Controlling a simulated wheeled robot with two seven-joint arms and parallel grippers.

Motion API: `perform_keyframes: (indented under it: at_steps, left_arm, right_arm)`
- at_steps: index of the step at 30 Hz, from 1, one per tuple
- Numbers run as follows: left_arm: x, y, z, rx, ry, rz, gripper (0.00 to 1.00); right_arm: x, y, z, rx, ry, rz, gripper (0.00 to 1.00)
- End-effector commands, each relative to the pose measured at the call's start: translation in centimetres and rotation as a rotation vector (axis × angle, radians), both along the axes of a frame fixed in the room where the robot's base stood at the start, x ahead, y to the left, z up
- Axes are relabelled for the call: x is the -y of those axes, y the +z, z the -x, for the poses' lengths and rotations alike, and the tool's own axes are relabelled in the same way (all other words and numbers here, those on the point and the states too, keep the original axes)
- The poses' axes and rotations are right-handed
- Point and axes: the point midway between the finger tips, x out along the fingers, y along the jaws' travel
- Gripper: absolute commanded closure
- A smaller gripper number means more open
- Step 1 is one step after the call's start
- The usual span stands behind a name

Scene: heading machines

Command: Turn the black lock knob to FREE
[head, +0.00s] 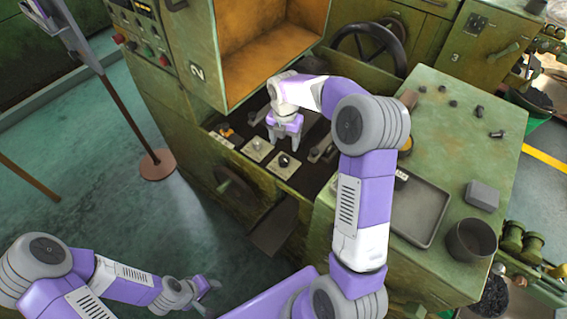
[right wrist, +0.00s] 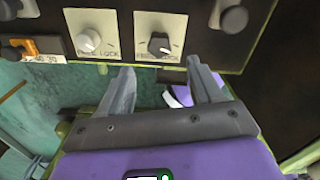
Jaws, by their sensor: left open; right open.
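The black lock knob (right wrist: 159,44) sits on a cream plate in the right wrist view, with lettering ending in LOCK below it. Its pointer seems to lean to the right; a FREE mark is too small to read. In the head view the black knob (head: 283,160) is on the front plate of the machine's panel. My right gripper (head: 284,143) is open above the panel; in the right wrist view its two fingertips (right wrist: 160,70) are apart, below the knob in the picture, with nothing between them. My left gripper (head: 210,290) is open and empty, low over the floor.
A white knob (right wrist: 88,40) on a similar plate is left of the black one. An orange lever (right wrist: 22,46) is further left, and a dark rounded handle (right wrist: 234,18) is to the right. An open cabinet (head: 270,60) stands behind the panel. A tray (head: 420,208) lies on the right worktop.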

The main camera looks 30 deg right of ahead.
Motion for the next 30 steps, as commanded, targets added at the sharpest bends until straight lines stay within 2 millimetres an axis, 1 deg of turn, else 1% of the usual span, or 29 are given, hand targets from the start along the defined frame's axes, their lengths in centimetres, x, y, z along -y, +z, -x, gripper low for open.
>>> perform_keyframes:
  at_steps: [1,5,15,18,22,29,30]
  left_arm:
    - [0.0,-0.6,0.0,0.001,0.000,0.000,0.57]
    - [0.0,-0.9,0.0,0.001,-0.001,0.000,0.57]
    - [0.0,-2.4,-0.1,0.001,-0.001,0.000,0.57]
    - [0.0,-2.6,-0.1,0.001,-0.001,0.000,0.57]
    - [0.0,-2.7,0.0,0.001,-0.001,0.000,0.57]
    - [0.0,-2.7,0.0,0.001,0.000,0.000,0.57]
    - [0.0,-2.7,0.0,0.001,-0.001,0.000,0.57]
  right_arm:
    - [0.0,-0.6,0.0,0.001,0.000,-0.001,0.35]
    - [0.0,-1.5,0.0,-0.001,0.000,-0.001,0.35]
    - [-0.1,-6.7,0.0,-0.002,0.001,-0.001,0.35]
    - [0.0,-7.6,0.0,-0.001,0.000,0.000,0.35]
    - [0.0,-8.1,0.0,0.001,0.000,-0.001,0.35]
    - [0.0,-8.1,0.0,0.001,0.000,-0.001,0.35]
    - [0.0,-8.1,0.0,0.001,0.000,-0.001,0.40]
